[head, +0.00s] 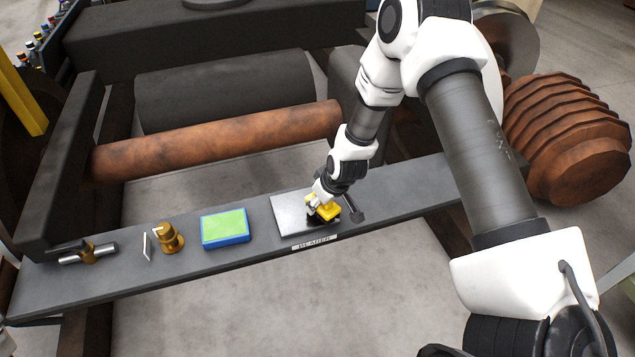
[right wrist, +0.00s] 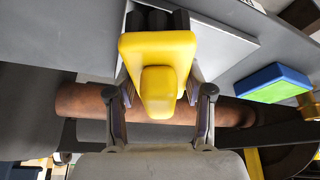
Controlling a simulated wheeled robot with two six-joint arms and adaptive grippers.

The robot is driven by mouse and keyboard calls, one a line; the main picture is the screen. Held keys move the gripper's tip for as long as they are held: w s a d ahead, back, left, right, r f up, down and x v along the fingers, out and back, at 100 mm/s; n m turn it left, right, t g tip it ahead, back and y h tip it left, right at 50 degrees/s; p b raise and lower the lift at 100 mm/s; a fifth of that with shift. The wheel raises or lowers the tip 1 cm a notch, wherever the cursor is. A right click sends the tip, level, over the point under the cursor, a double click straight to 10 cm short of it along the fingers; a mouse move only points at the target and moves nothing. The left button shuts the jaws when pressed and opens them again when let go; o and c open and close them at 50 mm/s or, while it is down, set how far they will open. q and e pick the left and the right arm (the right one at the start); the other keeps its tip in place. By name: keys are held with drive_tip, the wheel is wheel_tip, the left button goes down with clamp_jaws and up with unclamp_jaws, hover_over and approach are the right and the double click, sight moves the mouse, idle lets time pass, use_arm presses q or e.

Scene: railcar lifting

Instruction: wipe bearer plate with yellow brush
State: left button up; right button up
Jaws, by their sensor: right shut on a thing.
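The yellow brush (head: 325,210) with dark bristles is in my right gripper (head: 318,203), over the right part of the bearer plate. In the right wrist view the brush (right wrist: 158,75) sits between the two fingers of my right gripper (right wrist: 158,100), which are shut on it. The bearer plate (head: 288,212) is a light grey square on the dark beam, with a label in front of it. Its pale surface also shows in the right wrist view (right wrist: 220,45). I cannot tell whether the bristles touch the plate. My left gripper is not in view.
The dark beam (head: 100,285) carries a blue and green sponge block (head: 225,228), a brass fitting (head: 169,238), a small white card (head: 147,246) and a metal and brass tool (head: 88,253). A dark-headed tool (head: 352,210) lies right of the brush. A rusty shaft (head: 215,142) runs behind.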

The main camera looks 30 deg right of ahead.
wheel_tip(320, 180, up, 3)
drive_tip(key=shift+s+d+r+p, duration=0.1)
drive_tip(key=shift+s+r+p, duration=0.05)
drive_tip(key=shift+p, duration=0.8)
wheel_tip(320, 180, up, 2)
drive_tip(key=shift+r+p, duration=0.1)
drive_tip(key=shift+p, duration=0.8)
drive_tip(key=shift+r+p, duration=0.4)
drive_tip(key=shift+r, duration=0.15)
